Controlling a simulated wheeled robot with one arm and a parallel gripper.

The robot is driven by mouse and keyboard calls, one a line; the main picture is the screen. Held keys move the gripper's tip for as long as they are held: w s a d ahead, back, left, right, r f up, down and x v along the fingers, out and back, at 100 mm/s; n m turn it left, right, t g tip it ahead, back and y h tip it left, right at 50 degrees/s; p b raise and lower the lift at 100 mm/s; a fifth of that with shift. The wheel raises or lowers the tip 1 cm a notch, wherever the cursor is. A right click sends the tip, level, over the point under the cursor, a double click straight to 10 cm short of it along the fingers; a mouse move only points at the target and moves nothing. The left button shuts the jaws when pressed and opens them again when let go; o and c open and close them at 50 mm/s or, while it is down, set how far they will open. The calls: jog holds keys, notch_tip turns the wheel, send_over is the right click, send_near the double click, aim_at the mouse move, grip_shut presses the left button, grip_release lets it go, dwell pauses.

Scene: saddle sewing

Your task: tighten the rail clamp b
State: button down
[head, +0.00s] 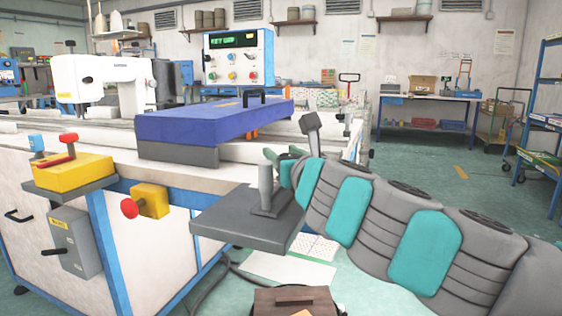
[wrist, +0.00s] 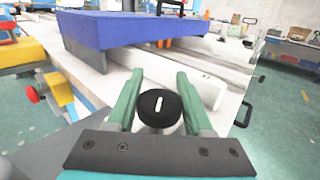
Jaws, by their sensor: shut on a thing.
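My gripper (wrist: 159,88) has its two green fingers on either side of a round black knob (wrist: 160,107) with a white mark on top, in the wrist view. It is shut on this knob, which sits on a pale round body at the table's edge. The knob appears to be the rail clamp's, but no label shows which clamp it is. In the head view my gripper (head: 287,166) is at the front right corner of the machine table, and the knob is hidden there. A grey lever (head: 312,133) stands just behind the gripper.
A dark plate (head: 235,222) with an upright grey post (head: 265,186) juts out beside the gripper. A blue block (head: 215,122) lies on the table, also in the wrist view (wrist: 125,28). A yellow box (head: 73,173) is at left.

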jog(key=shift+d+m+h, duration=0.15)
jog(key=shift+m+h, duration=0.35)
jog(key=shift+h, duration=0.3)
jog(key=shift+c, duration=1.4)
grip_release()
jog(key=shift+r, duration=0.1)
jog(key=shift+r+p, duration=0.6)
jog(key=shift+r, duration=1)
jog(key=shift+s+r, duration=0.1)
jog(key=shift+r, duration=0.15)
jog(key=p+v, duration=0.1)
jog(key=v, duration=1.4)
jog(key=shift+s+r, duration=0.3)
jog(key=shift+d, duration=0.15)
